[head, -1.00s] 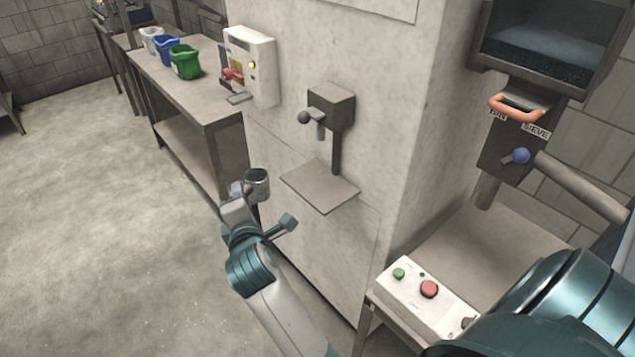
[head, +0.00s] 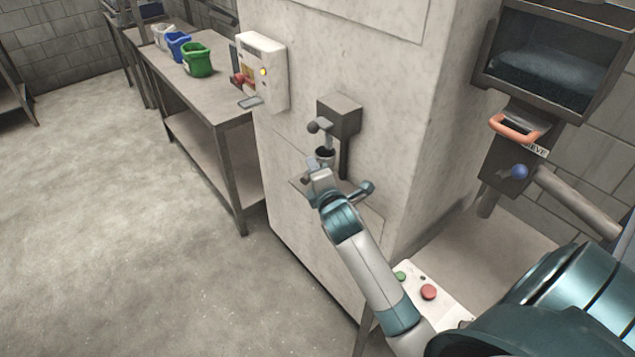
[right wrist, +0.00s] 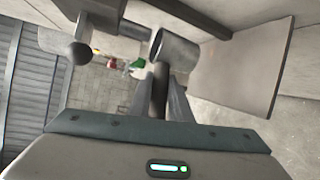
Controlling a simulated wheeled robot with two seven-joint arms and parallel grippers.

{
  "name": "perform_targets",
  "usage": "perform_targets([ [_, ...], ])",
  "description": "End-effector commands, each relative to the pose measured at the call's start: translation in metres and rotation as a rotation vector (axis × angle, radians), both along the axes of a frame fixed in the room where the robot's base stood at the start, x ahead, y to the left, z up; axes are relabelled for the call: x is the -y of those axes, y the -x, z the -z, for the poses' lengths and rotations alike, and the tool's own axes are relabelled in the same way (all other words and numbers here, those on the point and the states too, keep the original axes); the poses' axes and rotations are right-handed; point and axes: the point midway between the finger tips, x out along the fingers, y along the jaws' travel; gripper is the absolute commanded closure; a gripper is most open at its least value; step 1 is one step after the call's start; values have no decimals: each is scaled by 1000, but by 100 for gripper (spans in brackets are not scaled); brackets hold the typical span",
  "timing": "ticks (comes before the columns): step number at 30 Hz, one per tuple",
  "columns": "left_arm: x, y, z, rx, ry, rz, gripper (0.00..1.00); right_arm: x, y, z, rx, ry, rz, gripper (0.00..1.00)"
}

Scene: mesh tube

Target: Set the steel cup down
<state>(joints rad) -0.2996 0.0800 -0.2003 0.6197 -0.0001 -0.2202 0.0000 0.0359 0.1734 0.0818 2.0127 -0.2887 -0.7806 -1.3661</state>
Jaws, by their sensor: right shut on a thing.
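The steel cup (head: 325,154) is small, grey and open-topped. My right gripper (head: 316,174) is shut on it, seemingly by a dark handle. In the right wrist view the cup (right wrist: 177,50) is just past the fingertips (right wrist: 160,78) of that gripper. The cup is close under the spout of the wall tap (head: 340,115). The flat metal shelf (head: 370,225) below the tap is partly hidden by my arm. Whether the cup touches this shelf (right wrist: 245,65) I cannot tell. My left gripper is not in view.
The tap's dark ball knob (head: 312,127) is close to the cup. A control box (head: 265,72) is on the wall to the left. A side table (head: 205,85) with green, blue and white containers stands beyond it. A button panel (head: 440,307) is at the lower right.

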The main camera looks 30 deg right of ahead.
Motion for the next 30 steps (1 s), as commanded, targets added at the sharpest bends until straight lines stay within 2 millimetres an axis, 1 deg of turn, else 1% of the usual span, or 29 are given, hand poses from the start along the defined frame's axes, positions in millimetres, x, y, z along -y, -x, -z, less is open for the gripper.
perform_targets([
  [1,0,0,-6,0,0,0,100,10,0,-4,2,3,2,100],
  [4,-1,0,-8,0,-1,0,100,8,0,14,-2,-4,1,100],
  [9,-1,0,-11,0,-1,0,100,8,-1,28,1,-2,1,100],
  [20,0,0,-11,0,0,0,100,8,-1,31,2,1,1,100],
  [23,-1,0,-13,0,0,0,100,7,-1,35,0,0,1,100],
  [30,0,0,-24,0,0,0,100,8,0,62,-1,-2,2,100],
])
